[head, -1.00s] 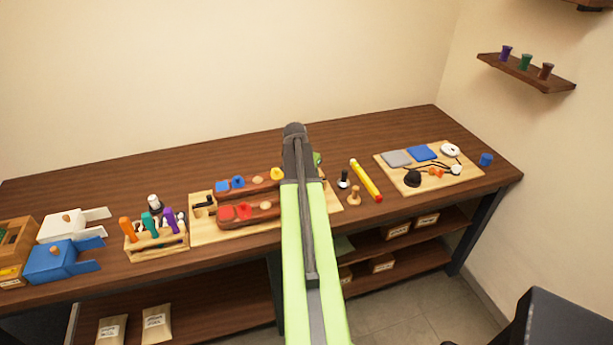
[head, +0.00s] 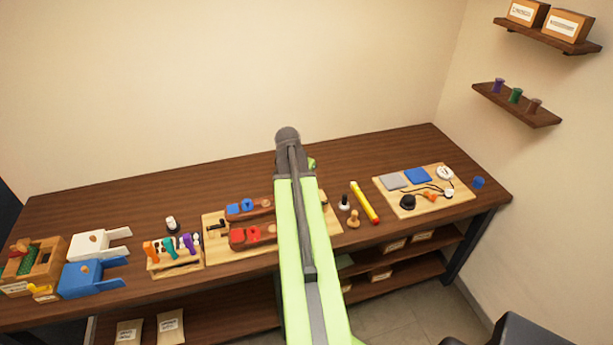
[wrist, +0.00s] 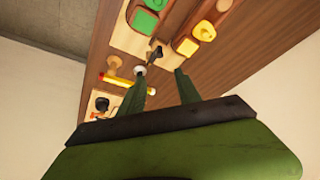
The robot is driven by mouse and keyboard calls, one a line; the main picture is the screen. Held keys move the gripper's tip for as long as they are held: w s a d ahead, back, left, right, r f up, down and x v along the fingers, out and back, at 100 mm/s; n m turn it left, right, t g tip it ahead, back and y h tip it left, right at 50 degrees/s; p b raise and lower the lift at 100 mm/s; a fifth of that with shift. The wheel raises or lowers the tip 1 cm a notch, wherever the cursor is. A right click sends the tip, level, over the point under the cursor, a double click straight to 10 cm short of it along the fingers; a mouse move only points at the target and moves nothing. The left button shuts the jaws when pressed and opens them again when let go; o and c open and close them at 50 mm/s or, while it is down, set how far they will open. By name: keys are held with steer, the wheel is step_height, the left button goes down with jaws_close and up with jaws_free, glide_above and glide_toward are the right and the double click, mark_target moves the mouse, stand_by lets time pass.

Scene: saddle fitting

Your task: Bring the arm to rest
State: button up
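My arm (head: 302,240) reaches out over the workbench (head: 130,205) in the head view. Its links hide most of my gripper there; only a bit of green shows past the far end. In the wrist view my gripper (wrist: 160,82) has its two dark green fingers apart, with nothing held between them. The fingers point toward the bench top, which shows with the yellow pencil (wrist: 125,79) and the wooden saddle boards. I cannot tell how high the fingers are above the bench.
Two red-brown boards with coloured pieces (head: 252,236) lie partly behind my arm. A light board (head: 440,203) lies right. Wall shelves (head: 515,104) hang at right. The bench's back strip is clear.

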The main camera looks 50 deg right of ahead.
steer(key=shift+f, duration=0.1)
stand_by(0.3)
steer(key=w+a+f+n+y+b, duration=0.1)
steer(key=w+a+f+n+b, duration=0.2)
steer(key=a, duration=0.4)
steer(key=w+a+f+n+b, duration=0.15)
steer(key=w+a, duration=0.25)
steer(key=a, duration=0.4)
steer(key=w+a+f+n+y+b, duration=0.1)
steer(key=w+a+f+n+b, duration=0.2)
steer(key=a, duration=0.4)
steer(key=a+f+n+y+b, duration=0.1)
steer(key=a+f+n+b, duration=0.1)
steer(key=a, duration=1.3)
steer(key=a+f+n+y+b, duration=0.1)
steer(key=a+f+n+b, duration=0.2)
steer(key=a+n, duration=0.4)
steer(key=a+f, duration=0.1)
steer(key=a, duration=0.7)
steer(key=shift+s+a+f+g+y, duration=0.15)
steer(key=shift+a+f+g+y, duration=0.15)
steer(key=shift+a+f, duration=0.05)
steer(key=shift+d, duration=0.1)
